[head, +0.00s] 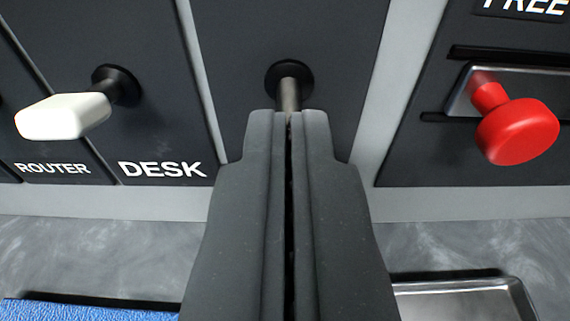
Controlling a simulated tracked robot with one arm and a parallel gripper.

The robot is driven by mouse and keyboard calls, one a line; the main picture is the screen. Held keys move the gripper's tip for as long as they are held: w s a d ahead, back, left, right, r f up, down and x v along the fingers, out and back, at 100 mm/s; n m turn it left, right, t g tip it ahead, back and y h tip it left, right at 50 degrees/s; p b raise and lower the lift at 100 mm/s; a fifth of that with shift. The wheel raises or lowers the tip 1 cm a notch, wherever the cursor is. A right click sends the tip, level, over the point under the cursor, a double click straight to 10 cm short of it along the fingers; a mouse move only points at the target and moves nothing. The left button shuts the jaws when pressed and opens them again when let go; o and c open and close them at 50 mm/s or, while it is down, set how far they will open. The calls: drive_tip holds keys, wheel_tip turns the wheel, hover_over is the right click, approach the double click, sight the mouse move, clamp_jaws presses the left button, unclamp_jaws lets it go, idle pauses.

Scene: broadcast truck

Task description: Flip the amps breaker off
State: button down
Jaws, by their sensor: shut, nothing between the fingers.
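A dark panel fills the middle of the head view, with a switch on it. No amps label shows, so I cannot tell from lettering that this is the amps breaker.
Left is a white-tipped lever (63,116) over the labels DESK and ROUTER. Right is a red knob (517,131) on a slider plate under the label FREE. Below, a grey worktop (110,252) holds a blue item (85,311) and a metal tray (505,290).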

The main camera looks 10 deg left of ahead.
drive_tip(key=shift+r, duration=0.4)
drive_tip(key=v, duration=1.1)
drive_tip(key=shift+s+r, duration=0.2)
drive_tip(key=shift+r, duration=0.05)
drive_tip(key=shift+d, duration=0.15)
